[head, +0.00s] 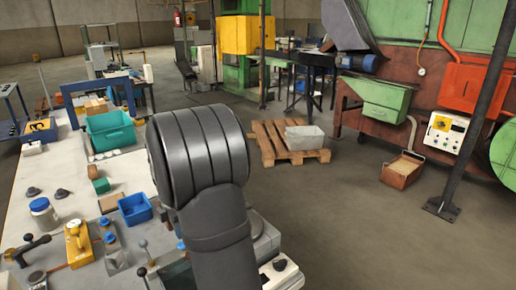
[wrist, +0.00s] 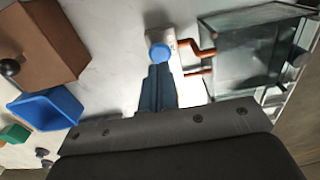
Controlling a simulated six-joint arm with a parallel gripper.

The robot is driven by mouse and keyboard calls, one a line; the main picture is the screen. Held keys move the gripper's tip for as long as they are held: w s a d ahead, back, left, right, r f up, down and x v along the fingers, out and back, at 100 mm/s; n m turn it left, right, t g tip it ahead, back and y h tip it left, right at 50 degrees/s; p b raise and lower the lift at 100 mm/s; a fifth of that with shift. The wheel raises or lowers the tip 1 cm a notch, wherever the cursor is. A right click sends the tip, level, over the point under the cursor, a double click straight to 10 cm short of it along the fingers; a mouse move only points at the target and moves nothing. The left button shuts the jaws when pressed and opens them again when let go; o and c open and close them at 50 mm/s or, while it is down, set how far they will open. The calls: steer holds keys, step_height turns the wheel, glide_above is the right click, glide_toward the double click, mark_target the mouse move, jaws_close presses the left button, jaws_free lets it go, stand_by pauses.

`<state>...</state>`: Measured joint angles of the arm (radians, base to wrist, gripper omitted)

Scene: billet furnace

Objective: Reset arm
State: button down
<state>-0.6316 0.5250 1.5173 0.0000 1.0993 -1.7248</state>
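My gripper (wrist: 159,72) shows in the wrist view as two dark blue-grey fingers lying side by side, with no clear gap between them. I see nothing held in it. Its tips point toward a round blue knob (wrist: 160,52) on a pale fitting; I cannot tell whether they touch. In the head view my dark grey arm fills the middle, over the right side of the workbench (head: 66,207), and my gripper is hidden there.
Copper pipes (wrist: 196,45) join the fitting to a glass-sided tank (wrist: 245,55). A brown box (wrist: 40,45) and a blue bin (wrist: 45,112) lie left. In the head view a teal crate (head: 110,131) and a yellow device (head: 78,243) stand on the bench. A pallet (head: 288,152) lies beyond; floor right is open.

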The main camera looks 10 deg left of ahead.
steer(key=shift+f, duration=1.7)
